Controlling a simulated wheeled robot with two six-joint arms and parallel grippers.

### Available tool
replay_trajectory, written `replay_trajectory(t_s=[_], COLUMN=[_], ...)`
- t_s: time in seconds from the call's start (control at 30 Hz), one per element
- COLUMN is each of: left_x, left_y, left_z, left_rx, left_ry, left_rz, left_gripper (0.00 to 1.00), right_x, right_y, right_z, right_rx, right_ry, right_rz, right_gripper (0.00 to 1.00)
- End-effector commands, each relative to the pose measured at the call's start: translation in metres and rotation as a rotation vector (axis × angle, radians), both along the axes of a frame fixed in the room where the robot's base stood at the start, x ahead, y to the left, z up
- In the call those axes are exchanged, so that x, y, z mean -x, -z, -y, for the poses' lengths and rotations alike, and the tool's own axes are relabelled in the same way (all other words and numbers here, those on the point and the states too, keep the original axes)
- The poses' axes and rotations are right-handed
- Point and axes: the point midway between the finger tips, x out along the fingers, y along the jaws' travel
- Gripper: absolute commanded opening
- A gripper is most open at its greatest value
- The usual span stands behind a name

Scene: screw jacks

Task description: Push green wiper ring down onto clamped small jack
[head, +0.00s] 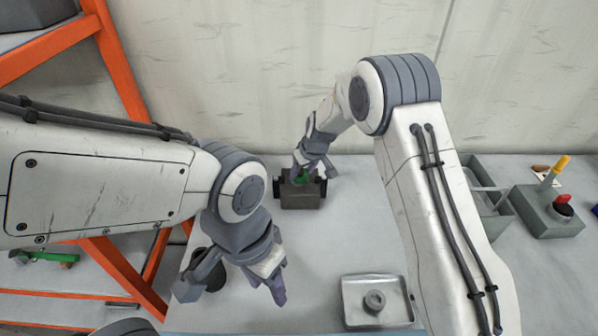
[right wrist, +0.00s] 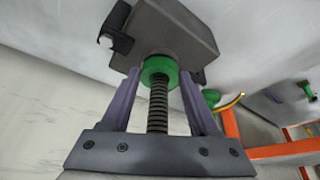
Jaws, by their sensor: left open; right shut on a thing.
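The green wiper ring (right wrist: 159,71) sits around the dark threaded screw of the small jack (right wrist: 157,108), close against the dark clamp block (right wrist: 175,32) in the right wrist view. My right gripper (right wrist: 158,78) is shut on the ring, one purple finger on each side. In the head view, my right gripper (head: 308,168) is over the clamp block (head: 301,196) at the back of the table, with a bit of green ring (head: 302,178) showing. I cannot tell whether the ring is fully seated. My left gripper (head: 234,288) is open and empty, over the table's front left.
A grey tray (head: 350,315) with a round part (head: 374,301) is at the front right. A grey bin (head: 488,205) and a control box with a red button (head: 563,199) stand at the right. An orange rack (head: 118,65) is at the left. The table's middle is clear.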

Motion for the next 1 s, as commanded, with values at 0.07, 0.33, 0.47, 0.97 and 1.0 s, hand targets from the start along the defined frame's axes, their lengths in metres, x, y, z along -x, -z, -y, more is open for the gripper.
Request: replay_trajectory(t_s=[0.07,0.33,0.47,0.97,1.0], left_x=[0.0001,0.0000,0.0000,0.0000,0.0000], left_y=[0.0006,0.0039,0.0054,0.0061,0.0071], left_z=[0.0000,0.0000,0.0000,0.0000,0.0000], left_rx=[0.000,0.000,0.000,0.000,0.000], left_ry=[0.000,0.000,0.000,0.001,0.001], left_rz=[0.000,0.000,0.000,0.000,0.000], left_gripper=[0.50,0.50,0.50,0.50,0.50], right_x=[-0.0001,-0.0001,-0.0001,0.0004,0.0010], right_y=[0.0004,0.0035,0.0049,0.0026,-0.0001], right_z=[0.0000,-0.0001,0.0000,0.0004,0.0008], right_rx=[0.000,0.000,0.000,-0.001,0.000], right_ry=[0.000,0.000,0.000,0.000,0.000], right_rz=[0.000,0.000,0.000,0.001,0.002], right_gripper=[0.09,0.09,0.09,0.96,0.96])
